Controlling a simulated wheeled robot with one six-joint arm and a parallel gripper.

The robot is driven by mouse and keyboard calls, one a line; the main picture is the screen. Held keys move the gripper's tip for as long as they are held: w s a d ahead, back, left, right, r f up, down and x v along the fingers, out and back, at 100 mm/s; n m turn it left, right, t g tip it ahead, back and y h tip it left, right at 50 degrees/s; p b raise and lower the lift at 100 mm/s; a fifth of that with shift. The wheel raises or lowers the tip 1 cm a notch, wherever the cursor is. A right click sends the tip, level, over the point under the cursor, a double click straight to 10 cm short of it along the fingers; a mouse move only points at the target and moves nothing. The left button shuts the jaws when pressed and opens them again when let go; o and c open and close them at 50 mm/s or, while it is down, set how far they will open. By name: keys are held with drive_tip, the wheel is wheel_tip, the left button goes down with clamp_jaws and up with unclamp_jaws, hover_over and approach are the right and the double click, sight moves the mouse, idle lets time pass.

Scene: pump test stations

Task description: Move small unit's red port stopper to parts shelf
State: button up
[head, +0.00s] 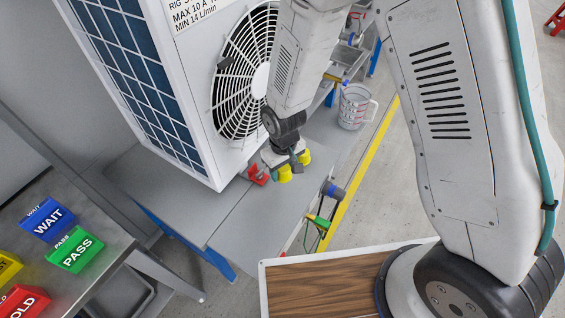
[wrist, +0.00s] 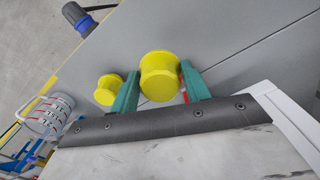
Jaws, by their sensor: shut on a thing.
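My gripper (wrist: 160,72) has its two teal fingers on either side of a yellow spool-shaped piece (wrist: 160,78) and is shut on it. In the head view the held yellow piece (head: 285,174) is below my wrist, low over the grey bench top, near the front of the white fan unit. A second yellow piece (wrist: 108,90) is beside the left finger, outside the jaws; it also shows in the head view (head: 304,156). A red part (head: 258,174) is by the fan unit's lower corner, left of my gripper. In the wrist view, only a red sliver (wrist: 184,96) shows behind the right finger.
The white fan unit (head: 180,110) stands close behind my gripper. A clear measuring jug (head: 355,105) is further along the bench. A dark-and-blue fitting (head: 333,191) and a green-and-yellow one (head: 318,221) are at the bench edge. Coloured signs (head: 75,249) are on a table at left.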

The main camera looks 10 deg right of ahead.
drive_tip(key=f, duration=0.3)
drive_tip(key=shift+d+f, duration=0.1)
drive_tip(key=shift+d, duration=0.15)
drive_tip(key=shift+f, duration=1)
drive_tip(key=shift+a+f, duration=0.1)
drive_tip(key=shift+f, duration=0.35)
drive_tip(key=o, duration=1.2)
drive_tip(key=shift+c, duration=0.2)
wheel_tip(320, 180, up, 8)
drive_tip(key=shift+f, duration=0.1)
